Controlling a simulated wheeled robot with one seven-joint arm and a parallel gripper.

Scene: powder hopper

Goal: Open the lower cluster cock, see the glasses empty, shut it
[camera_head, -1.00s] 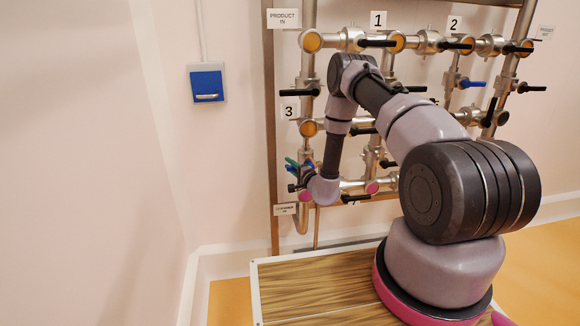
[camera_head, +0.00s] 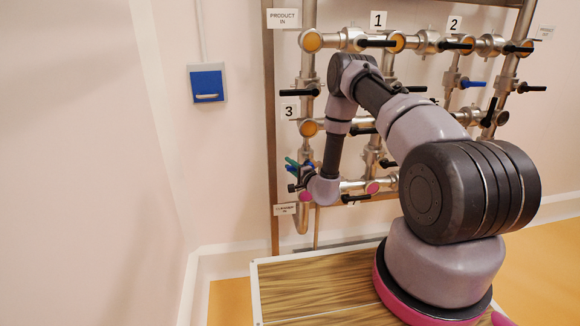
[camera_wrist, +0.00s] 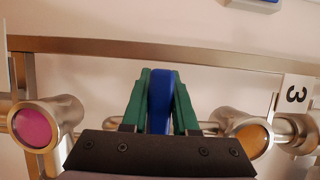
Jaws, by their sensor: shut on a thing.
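My gripper (camera_wrist: 161,105) has green fingers shut on a blue cock handle (camera_wrist: 160,95) in the wrist view. In the head view my gripper (camera_head: 294,166) is small at the lower left of the pipe frame, and my wrist partly hides the cock there. Beside the handle in the wrist view are a pink sight glass (camera_wrist: 35,126) on the left and an orange sight glass (camera_wrist: 251,138) on the right. In the head view pink glasses show at the lower left (camera_head: 305,197) and lower middle (camera_head: 372,188). An orange glass (camera_head: 308,128) is above my gripper. The cock's body is hidden.
Several black handles, including one at the top (camera_head: 378,43), stick out from the pipework. Another blue handle (camera_head: 473,84) is at the right. A blue wall box (camera_head: 207,84) hangs left of the frame. A wood-patterned top (camera_head: 318,287) lies beside my base.

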